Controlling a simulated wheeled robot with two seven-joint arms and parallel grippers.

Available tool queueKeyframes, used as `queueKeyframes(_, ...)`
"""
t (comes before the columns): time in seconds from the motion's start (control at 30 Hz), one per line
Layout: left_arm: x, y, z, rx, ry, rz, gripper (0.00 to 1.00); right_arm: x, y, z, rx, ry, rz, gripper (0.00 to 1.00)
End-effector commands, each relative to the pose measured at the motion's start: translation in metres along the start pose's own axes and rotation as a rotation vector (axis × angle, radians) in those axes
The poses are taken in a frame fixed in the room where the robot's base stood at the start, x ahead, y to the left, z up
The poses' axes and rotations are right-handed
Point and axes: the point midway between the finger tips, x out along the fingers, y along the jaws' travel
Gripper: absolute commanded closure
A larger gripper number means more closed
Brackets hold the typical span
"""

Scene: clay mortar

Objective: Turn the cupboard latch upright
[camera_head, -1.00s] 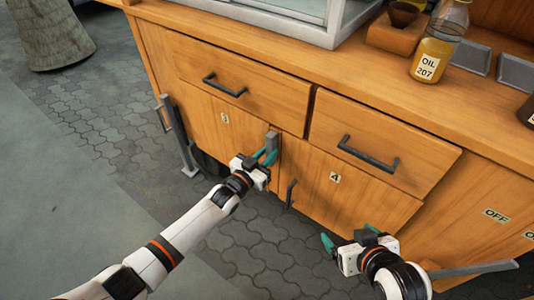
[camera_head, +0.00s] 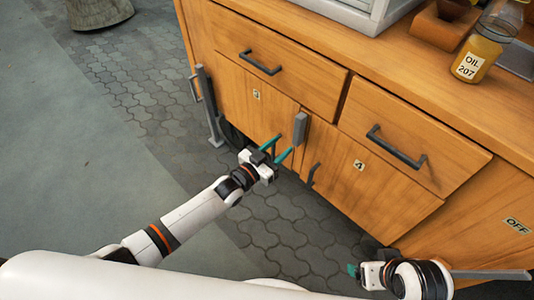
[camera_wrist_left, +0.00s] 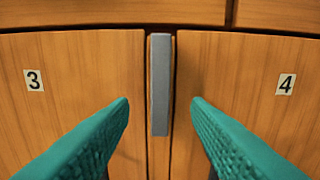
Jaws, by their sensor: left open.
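The grey cupboard latch (camera_head: 300,128) is a flat bar between the doors numbered 3 (camera_wrist_left: 34,80) and 4 (camera_wrist_left: 286,84). In the left wrist view the latch (camera_wrist_left: 160,85) stands upright, its long side running up and down. My left gripper (camera_head: 283,146) is open in front of the latch. Its teal fingers point at the doors, one on each side of the bar in the wrist view, with gaps between. My right gripper (camera_head: 355,271) is low at the right, away from the latch; its finger gap is not clear.
Dark bar handles sit on the left drawer (camera_head: 262,62) and right drawer (camera_head: 396,146) above. A small door handle (camera_head: 313,174) is right of the latch. An oil bottle (camera_head: 484,50) stands on the counter.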

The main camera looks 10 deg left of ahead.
Motion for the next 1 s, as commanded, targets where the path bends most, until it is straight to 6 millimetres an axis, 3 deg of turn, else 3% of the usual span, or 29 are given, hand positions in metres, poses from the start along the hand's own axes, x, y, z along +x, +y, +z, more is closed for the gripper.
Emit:
queueKeyframes(0.1,-0.025,-0.001,0.002,-0.001,0.003,0.0,0.56,-0.009,-0.001,0.001,0.0,0.008,-0.001,0.13)
queueKeyframes(0.3,-0.046,0.0,0.001,-0.001,0.001,0.0,0.56,-0.012,-0.001,0.003,0.0,0.006,-0.001,0.13)
queueKeyframes(1.0,-0.05,-0.004,0.0,-0.007,0.015,0.005,0.56,-0.012,0.0,0.004,0.001,0.002,0.0,0.13)
